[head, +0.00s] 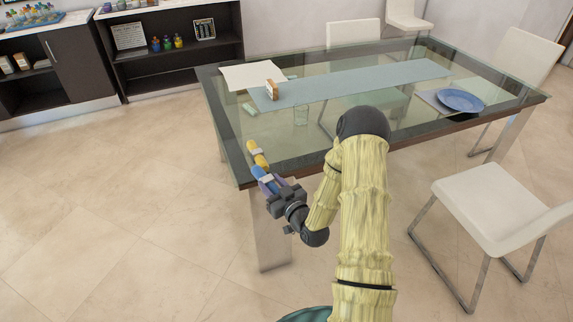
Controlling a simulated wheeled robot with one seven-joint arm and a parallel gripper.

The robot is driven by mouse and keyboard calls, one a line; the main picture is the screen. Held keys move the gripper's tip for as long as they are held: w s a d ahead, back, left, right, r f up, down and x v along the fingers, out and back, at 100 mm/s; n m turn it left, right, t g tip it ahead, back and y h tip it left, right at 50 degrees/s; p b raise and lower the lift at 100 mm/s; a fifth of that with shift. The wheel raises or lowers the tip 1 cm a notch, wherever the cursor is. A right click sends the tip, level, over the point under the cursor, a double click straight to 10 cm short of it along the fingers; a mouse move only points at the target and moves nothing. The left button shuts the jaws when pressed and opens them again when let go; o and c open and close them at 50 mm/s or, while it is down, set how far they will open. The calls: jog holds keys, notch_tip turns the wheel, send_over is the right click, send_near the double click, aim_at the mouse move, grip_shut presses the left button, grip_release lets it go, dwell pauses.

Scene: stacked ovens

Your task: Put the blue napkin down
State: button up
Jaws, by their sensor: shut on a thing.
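My gripper (267,180) is at the table's near left corner, pointing up and left in the picture. It is shut on a small blue and purple bundle (262,174), which looks like the blue napkin. A small yellow piece (257,152) shows just beyond the blue bundle, over the table's edge; I cannot tell whether it is touching it. The glass table (232,128) has a dark frame. I cannot tell whether the bundle touches the table or hangs above it.
A grey-blue runner (400,76) crosses the table. A blue plate (461,100) lies at the right. A white chair (500,205) stands at right. Floor is clear at left.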

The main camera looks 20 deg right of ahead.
jog(key=shift+s+a+f+b, duration=1.5)
jog(key=shift+f+b, duration=1.3)
jog(key=shift+f, duration=2.5)
jog(key=s+r+m+h+p, duration=0.3)
jog(key=r+p, duration=0.4)
jog(key=p, duration=1.2)
jog(key=s+h, duration=0.1)
jog(key=s, duration=0.1)
jog(key=shift+s+a+r+t+h+p, duration=0.25)
jog(key=shift+s+r+t+h+p, duration=0.05)
jog(key=shift+r, duration=0.1)
